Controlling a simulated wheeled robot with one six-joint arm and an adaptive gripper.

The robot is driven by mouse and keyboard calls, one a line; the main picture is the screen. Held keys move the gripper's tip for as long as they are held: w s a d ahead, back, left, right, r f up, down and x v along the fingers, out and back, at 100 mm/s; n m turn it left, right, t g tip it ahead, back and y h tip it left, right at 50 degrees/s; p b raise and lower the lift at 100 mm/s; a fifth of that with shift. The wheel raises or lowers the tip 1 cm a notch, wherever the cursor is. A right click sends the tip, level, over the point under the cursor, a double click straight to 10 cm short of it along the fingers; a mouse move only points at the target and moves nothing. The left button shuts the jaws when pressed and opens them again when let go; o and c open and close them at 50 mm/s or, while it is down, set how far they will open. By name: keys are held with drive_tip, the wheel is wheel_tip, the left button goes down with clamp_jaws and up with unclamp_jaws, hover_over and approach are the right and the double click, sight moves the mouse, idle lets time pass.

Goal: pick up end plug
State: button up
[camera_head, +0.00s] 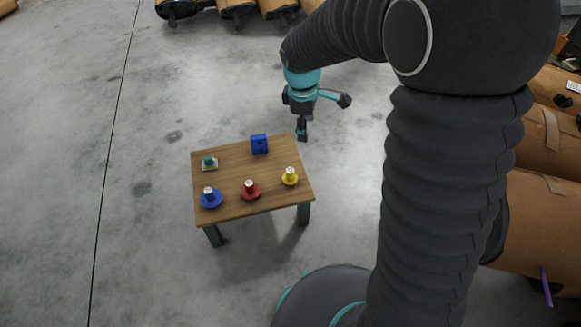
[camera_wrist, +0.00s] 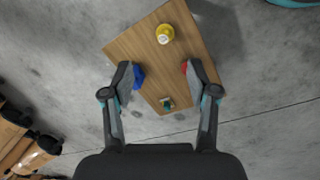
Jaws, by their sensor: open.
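A small table holds three round flanged pieces with pale tops: blue (camera_head: 211,198), red (camera_head: 250,190) and yellow (camera_head: 290,177). I cannot tell which piece is the end plug. A blue block (camera_head: 260,144) stands at the back edge, and a teal piece on a pale square base (camera_head: 209,163) sits at the left. My gripper (camera_head: 302,132) is open and empty, above and off the table's back right corner. In the wrist view, the open fingers (camera_wrist: 160,72) frame the table; the yellow piece (camera_wrist: 165,34) shows fully, the red piece (camera_wrist: 184,68) and blue block (camera_wrist: 138,76) partly.
The wooden table (camera_head: 231,170) stands alone on a bare concrete floor (camera_head: 90,180) with free room around it. Large brown cylinders (camera_head: 540,210) lie on the right. More brown and black items (camera_head: 235,8) stand at the back.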

drive_tip(key=w+a+f+n+g, duration=0.1)
drive_tip(key=w+a+f+n, duration=0.15)
drive_tip(key=f, duration=0.35)
drive_tip(key=w+a+f+n, duration=0.1)
drive_tip(key=a+f+n, duration=0.25)
drive_tip(key=f, duration=0.35)
drive_tip(key=b, duration=0.1)
hover_over(290, 170)
drive_tip(key=a, duration=0.1)
drive_tip(key=shift+m+h, duration=0.4)
wheel_tip(290, 170, down, 7)
drive_tip(key=shift+s+f, duration=0.1)
drive_tip(key=shift+d+f, duration=0.15)
drive_tip(key=shift+f, duration=0.85)
drive_tip(key=shift+d+f, duration=0.2)
drive_tip(key=shift+f, duration=0.75)
drive_tip(key=shift+d+f, duration=0.15)
drive_tip(key=shift+f, duration=0.85)
drive_tip(key=shift+c, duration=0.3)
clamp_jaws()
